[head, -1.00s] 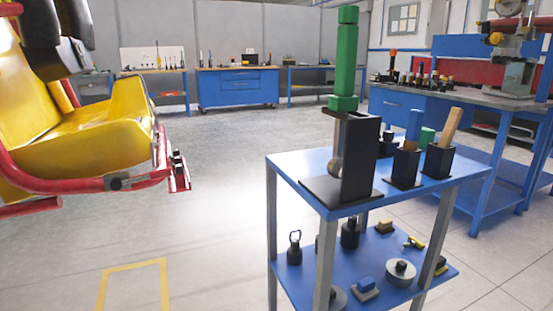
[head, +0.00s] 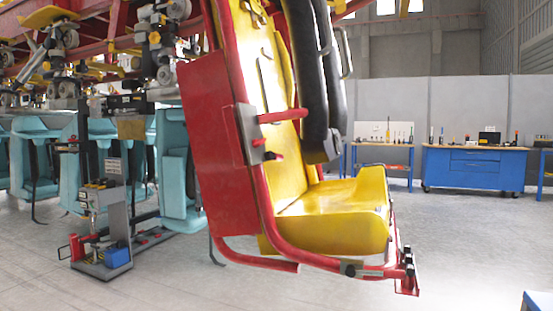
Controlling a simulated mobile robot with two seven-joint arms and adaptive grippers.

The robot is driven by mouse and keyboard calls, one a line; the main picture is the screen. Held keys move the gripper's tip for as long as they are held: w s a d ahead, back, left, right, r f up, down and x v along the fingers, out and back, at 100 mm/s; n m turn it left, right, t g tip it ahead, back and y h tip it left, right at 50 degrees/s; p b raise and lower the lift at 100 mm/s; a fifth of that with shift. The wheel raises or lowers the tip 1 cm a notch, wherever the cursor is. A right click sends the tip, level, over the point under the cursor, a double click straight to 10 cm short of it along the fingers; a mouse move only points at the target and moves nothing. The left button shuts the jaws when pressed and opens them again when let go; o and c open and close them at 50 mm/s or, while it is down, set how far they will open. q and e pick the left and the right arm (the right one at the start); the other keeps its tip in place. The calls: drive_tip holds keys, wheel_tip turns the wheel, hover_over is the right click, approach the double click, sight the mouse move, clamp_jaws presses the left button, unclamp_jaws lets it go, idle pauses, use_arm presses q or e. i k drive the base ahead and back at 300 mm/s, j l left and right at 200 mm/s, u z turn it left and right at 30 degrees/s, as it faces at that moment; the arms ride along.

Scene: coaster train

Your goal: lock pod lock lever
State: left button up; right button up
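The pod, a yellow seat (head: 335,210) in a red tube frame with a red back panel (head: 215,145), hangs in the middle of the head view. Black padded restraints (head: 318,75) come down in front of its backrest. A grey metal plate (head: 248,135) is fixed to the frame's near side. A red bar (head: 283,117) and a small red-tipped part (head: 273,156) stick out beside it. I cannot tell for certain which part is the lock lever, or whether it is locked. Neither of my grippers is in view.
Teal seats (head: 90,150) hang from a red overhead structure at the left. A grey wheeled stand (head: 110,225) with a blue box is on the floor there. A blue workbench (head: 473,167) stands at the back right.

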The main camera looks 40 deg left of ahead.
sight(268, 156)
drive_tip(key=u, duration=1.5)
drive_tip(key=i+l+u, duration=0.1)
drive_tip(key=i+l, duration=0.15)
drive_tip(key=l, duration=0.15)
drive_tip(key=i+l+u, duration=0.1)
drive_tip(key=i+l, duration=0.15)
drive_tip(key=l, duration=0.2)
drive_tip(key=j, duration=0.35)
